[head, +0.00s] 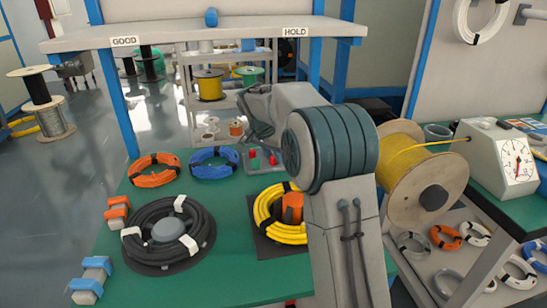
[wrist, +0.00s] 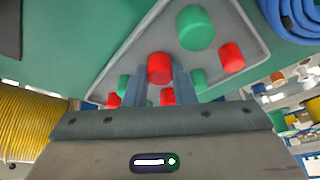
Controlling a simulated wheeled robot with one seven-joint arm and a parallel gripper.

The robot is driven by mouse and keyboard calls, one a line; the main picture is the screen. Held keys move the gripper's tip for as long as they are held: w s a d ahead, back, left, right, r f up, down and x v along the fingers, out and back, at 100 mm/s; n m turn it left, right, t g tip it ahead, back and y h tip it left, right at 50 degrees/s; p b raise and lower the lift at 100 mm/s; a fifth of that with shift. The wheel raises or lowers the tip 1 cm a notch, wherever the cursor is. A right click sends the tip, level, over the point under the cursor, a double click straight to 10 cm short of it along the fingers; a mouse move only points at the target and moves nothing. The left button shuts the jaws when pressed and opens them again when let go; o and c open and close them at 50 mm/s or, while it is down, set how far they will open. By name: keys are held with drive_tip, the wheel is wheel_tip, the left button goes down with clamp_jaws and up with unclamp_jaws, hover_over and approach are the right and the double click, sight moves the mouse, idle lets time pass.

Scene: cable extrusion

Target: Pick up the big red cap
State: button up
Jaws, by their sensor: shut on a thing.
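In the wrist view, a red cap (wrist: 160,68) sits between the two fingertips of my gripper (wrist: 158,80). The fingers are shut on it, one on each side. It looks larger than the small red caps near the fingers. Another red cap (wrist: 231,57) stands apart to the right, and a big green cap (wrist: 195,27) is beyond. These are over a grey tray (wrist: 143,45); whether the held cap still touches the tray I cannot tell. In the head view, my arm hides much of the gripper, and red caps (head: 273,159) show below it.
Small green caps (wrist: 198,77) and red caps lie around the fingers. Blue cable coils (head: 214,163) and orange coils (head: 154,170) lie left of the tray on the green table. A yellow coil (head: 267,216) is in front, and a yellow spool (head: 396,188) stands right of my arm.

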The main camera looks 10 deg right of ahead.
drive_tip(key=shift+r, duration=0.55)
drive_tip(key=p+v, duration=0.1)
drive_tip(key=v, duration=0.1)
drive_tip(key=shift+a+r, duration=0.1)
drive_tip(key=shift+r, duration=0.3)
drive_tip(key=s+a+p, duration=0.1)
drive_tip(key=s+a, duration=1)
drive_tip(key=shift+s, duration=0.1)
drive_tip(key=shift+s+a+f, duration=0.1)
drive_tip(key=shift+s+a, duration=0.4)
drive_tip(key=shift+o, duration=1.1)
drive_tip(key=shift+s+d, duration=0.1)
